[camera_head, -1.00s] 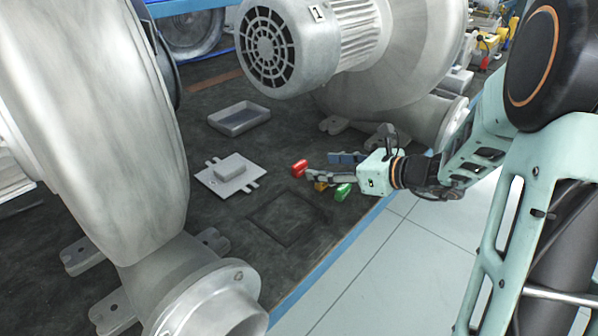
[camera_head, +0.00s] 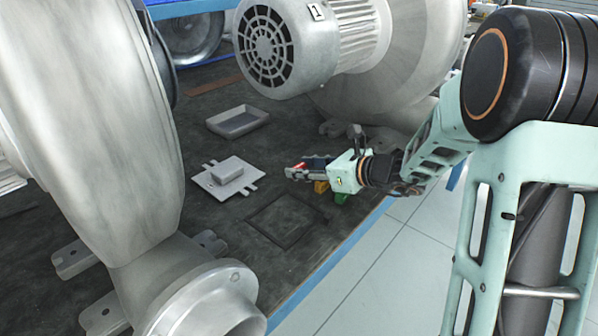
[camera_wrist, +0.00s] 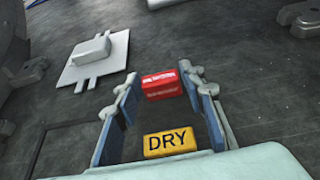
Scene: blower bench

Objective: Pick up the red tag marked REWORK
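The red tag (camera_wrist: 162,85) lies on the dark bench mat. It is between my fingertips in the wrist view, with a gap to the finger on each side. Pale marks show on it, but I cannot read them as a word. In the head view only a bit of the red tag (camera_head: 302,166) shows past the fingers. My gripper (camera_head: 300,170) is open and low over the bench, and its blue-padded fingers also show in the wrist view (camera_wrist: 160,76).
A yellow tag marked DRY (camera_wrist: 170,144) lies nearer the palm, between the fingers. A green tag (camera_head: 340,198) lies under my gripper. A plate with a raised block (camera_head: 224,178) and a grey tray (camera_head: 238,121) stand to the left. Large blowers (camera_head: 290,50) flank the area.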

